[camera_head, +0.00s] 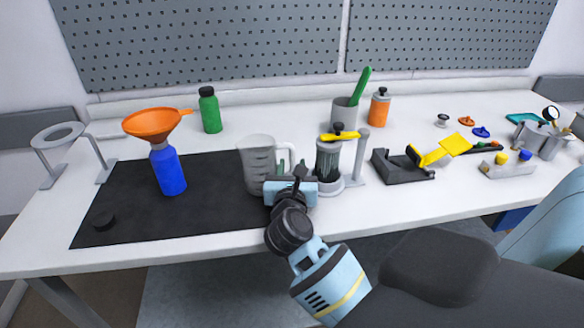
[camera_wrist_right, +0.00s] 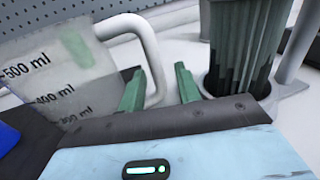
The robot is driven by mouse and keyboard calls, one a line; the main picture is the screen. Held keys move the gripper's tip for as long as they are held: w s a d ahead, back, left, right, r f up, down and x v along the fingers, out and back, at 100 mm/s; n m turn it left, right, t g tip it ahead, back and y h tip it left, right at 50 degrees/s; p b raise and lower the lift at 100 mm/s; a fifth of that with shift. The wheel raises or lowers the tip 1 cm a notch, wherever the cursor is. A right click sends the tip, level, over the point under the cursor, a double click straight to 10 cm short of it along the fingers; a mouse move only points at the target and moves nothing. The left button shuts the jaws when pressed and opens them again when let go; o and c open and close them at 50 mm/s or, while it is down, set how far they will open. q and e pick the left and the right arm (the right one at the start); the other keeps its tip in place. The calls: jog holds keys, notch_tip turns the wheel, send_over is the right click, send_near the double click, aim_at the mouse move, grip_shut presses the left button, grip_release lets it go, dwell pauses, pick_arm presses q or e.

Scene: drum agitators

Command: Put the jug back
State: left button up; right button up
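The jug (camera_head: 256,165), a grey translucent measuring jug with a pale handle, stands upright on the right part of the black mat (camera_head: 120,185). Its ml marks show in the right wrist view (camera_wrist_right: 60,80). My right gripper (camera_head: 287,168) is low beside the jug's handle side. Its two green fingers (camera_wrist_right: 160,85) are apart, with the handle (camera_wrist_right: 154,65) showing between them in the wrist view. I cannot tell whether a finger touches the handle. My left gripper is out of view.
A blue bottle (camera_head: 168,172) under an orange funnel (camera_head: 152,123) stands left on the mat. A black lid (camera_head: 104,220) lies front left. Green (camera_head: 210,112) and orange (camera_head: 379,108) bottles stand behind.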

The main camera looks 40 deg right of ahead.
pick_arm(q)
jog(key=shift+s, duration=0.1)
pick_arm(e)
jog(key=shift+r, duration=0.2)
jog(key=b+v, duration=0.1)
jog(key=v, duration=0.9)
jog(key=shift+s+a+f, duration=0.2)
jog(key=shift+s+a, duration=0.05)
jog(key=shift+a, duration=0.05)
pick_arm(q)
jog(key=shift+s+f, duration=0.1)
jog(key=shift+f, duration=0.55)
pick_arm(e)
jog(key=shift+s+a+r, duration=0.15)
jog(key=shift+s+a, duration=0.3)
jog(key=shift+s, duration=0.05)
